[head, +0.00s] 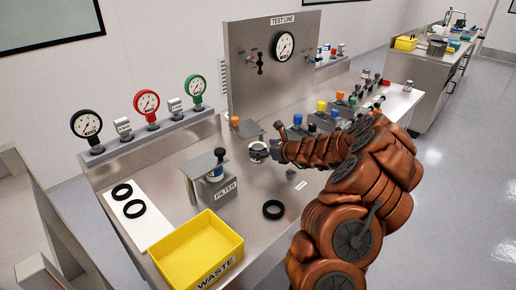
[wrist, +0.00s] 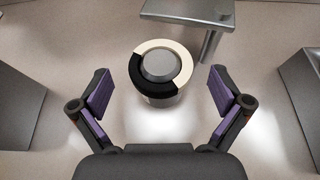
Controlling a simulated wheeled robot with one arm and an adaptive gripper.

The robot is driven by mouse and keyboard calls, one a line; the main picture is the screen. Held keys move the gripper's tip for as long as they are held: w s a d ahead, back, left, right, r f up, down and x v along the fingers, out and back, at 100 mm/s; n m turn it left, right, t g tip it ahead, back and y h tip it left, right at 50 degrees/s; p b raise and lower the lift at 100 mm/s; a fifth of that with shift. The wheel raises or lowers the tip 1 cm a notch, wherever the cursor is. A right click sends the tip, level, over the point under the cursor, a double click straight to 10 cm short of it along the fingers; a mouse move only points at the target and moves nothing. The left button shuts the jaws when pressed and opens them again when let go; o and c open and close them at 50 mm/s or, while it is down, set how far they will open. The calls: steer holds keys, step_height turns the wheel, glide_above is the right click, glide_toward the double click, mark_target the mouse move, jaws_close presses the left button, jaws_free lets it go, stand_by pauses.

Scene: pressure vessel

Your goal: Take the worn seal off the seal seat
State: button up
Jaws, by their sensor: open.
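The seal seat (wrist: 159,66) is a short upright round post with a grey metal centre, seen from above in the wrist view. A ring around its top, partly black (wrist: 134,78) and partly cream, appears to be the worn seal; I cannot tell whether the cream part belongs to the seal or the seat. In the head view the seat (head: 258,151) stands just left of my gripper (head: 276,147). In the wrist view my gripper (wrist: 160,88) is open, with one purple-padded finger on each side of the seat, apart from it. Nothing is held.
A yellow waste bin (head: 207,222) stands at the bench's front. The filter block (head: 232,190) is left of the seat. One black ring (head: 273,209) lies on the bench; two more (head: 134,209) lie on a white mat (head: 152,230). Colored-top parts (head: 321,106) stand behind my arm.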

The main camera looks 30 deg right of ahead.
steer(key=shift+c, duration=0.2)
steer(key=c, duration=1.2)
steer(key=shift+o, duration=0.2)
